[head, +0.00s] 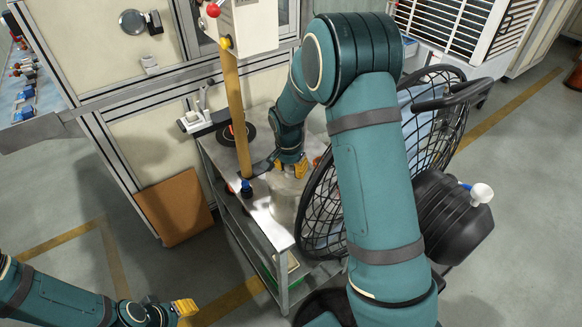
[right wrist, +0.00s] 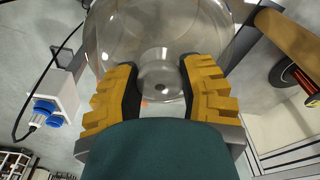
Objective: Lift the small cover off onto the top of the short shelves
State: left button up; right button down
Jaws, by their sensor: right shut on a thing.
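The small cover is a clear, see-through dome (right wrist: 160,40), seen between my right gripper's yellow fingers in the right wrist view. In the head view the cover (head: 284,201) shows faintly at the top of the short shelves (head: 262,218), a grey metal unit. My right gripper (head: 291,168) is shut on the cover from above; its fingers also show in the right wrist view (right wrist: 160,92). I cannot tell whether the cover touches the shelf top. My left gripper (head: 185,309) is low at the bottom left, away from the shelves; its opening is unclear.
A black disc (head: 238,134) lies on the shelf top behind. A large black wire-guard fan (head: 322,215) stands close on the right. A brown board (head: 175,207) leans at left.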

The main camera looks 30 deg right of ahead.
jog(key=shift+c, duration=2.4)
grip_release()
notch_tip(320, 180, up, 12)
jog(key=a, duration=0.1)
jog(key=shift+s+a, duration=0.15)
jog(key=shift+s, duration=0.25)
